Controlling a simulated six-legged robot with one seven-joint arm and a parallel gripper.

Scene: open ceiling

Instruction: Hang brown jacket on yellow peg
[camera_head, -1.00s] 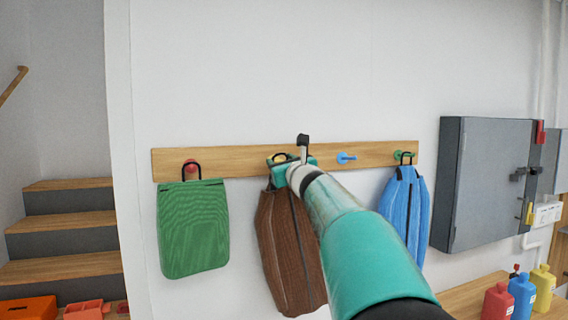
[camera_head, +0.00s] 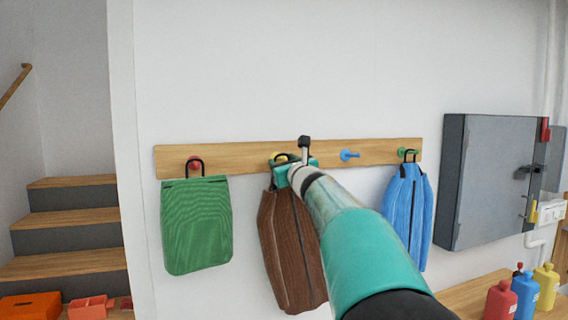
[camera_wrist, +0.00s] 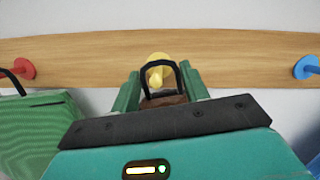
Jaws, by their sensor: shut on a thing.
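The brown jacket (camera_head: 290,250) hangs below my gripper (camera_head: 292,170) in front of the wooden peg board (camera_head: 240,160). In the wrist view my gripper (camera_wrist: 161,92) is shut on the jacket near its black loop (camera_wrist: 147,78), which stands up between the two green fingers. The yellow peg (camera_wrist: 157,75) shows through the loop, straight ahead. It also shows in the head view, partly hidden behind the loop and gripper (camera_head: 281,156). I cannot tell whether the peg's tip passes through the loop or lies behind it.
A green bag (camera_head: 196,225) hangs on the red peg (camera_head: 194,163) to the left. The blue peg (camera_head: 349,155) is bare. A blue jacket (camera_head: 407,215) hangs on the green peg (camera_head: 409,153). A grey wall cabinet (camera_head: 490,180) is farther right. Bottles (camera_head: 524,295) stand below it.

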